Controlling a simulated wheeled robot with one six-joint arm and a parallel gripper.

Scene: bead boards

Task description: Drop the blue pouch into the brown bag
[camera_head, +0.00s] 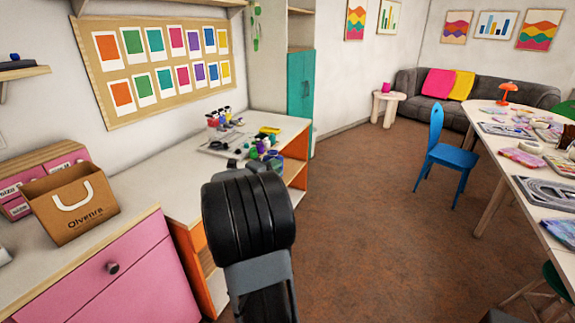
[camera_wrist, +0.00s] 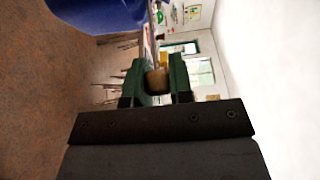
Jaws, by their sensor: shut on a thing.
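The brown bag (camera_head: 92,221) with a white handle and dark lettering stands upright on the pink-fronted cabinet at the left of the head view. My gripper (camera_wrist: 158,75) shows in the wrist view with dark green fingers shut on a small tan, bead-like piece. A thin cord seems to run from this piece to the blue pouch (camera_wrist: 95,12), which is cut off by the top edge. The pouch appears to hang from the gripper, clear of the floor. In the head view my arm largely hides the gripper, and I cannot make out the pouch. The gripper is right of the bag, apart from it.
Pink drawer boxes (camera_head: 45,172) stand behind the bag. The white counter (camera_head: 178,190) beyond holds a grey tray with small colourful items. A blue chair (camera_head: 440,150) and a long cluttered table (camera_head: 500,190) are at the right. The brown floor (camera_head: 370,230) between is clear.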

